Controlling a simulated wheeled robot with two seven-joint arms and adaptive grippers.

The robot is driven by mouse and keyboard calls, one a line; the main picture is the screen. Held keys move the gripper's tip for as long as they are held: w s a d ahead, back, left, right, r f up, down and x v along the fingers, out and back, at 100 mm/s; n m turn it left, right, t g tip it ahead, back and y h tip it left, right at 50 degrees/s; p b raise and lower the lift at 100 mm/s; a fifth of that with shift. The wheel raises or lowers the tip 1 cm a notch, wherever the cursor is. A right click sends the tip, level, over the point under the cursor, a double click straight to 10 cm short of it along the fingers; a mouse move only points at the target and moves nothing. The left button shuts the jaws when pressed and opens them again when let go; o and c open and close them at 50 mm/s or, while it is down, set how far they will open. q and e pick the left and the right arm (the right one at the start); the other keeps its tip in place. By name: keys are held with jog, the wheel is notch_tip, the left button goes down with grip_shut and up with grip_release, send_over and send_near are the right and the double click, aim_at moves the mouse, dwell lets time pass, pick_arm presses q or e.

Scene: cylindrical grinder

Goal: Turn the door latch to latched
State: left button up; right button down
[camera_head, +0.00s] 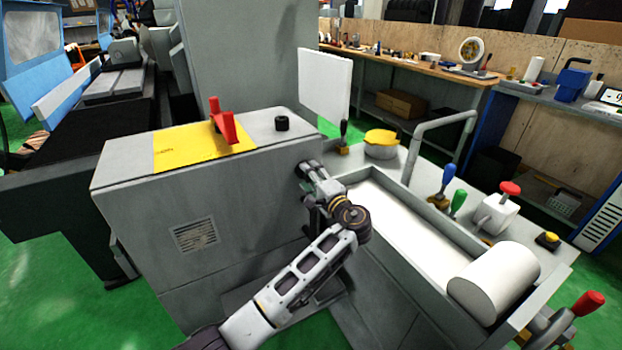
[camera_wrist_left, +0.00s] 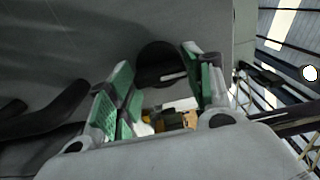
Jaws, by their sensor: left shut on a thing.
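My left arm reaches up from the bottom of the head view, and its gripper (camera_head: 308,172) is at the upper right end of the grey cabinet's front face. In the left wrist view, the gripper's green-padded fingers (camera_wrist_left: 162,80) stand on both sides of a dark round knob (camera_wrist_left: 158,62) with a pale line on it, which looks like the door latch. The gripper is shut on this latch. In the head view the gripper hides the latch, so I cannot tell its turn angle there. My right gripper is not in view.
A red handle (camera_head: 222,125) on a yellow plate (camera_head: 180,148) and a black knob (camera_head: 282,124) are on the cabinet top. Right of my gripper are a white panel (camera_head: 325,83), a trough (camera_head: 400,225), a bent grey rail (camera_head: 416,140) and several levers.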

pick_arm(q)
jog(key=shift+f, duration=0.1)
jog(key=o, duration=1)
jog(key=shift+o, duration=0.2)
jog(key=shift+r, duration=0.2)
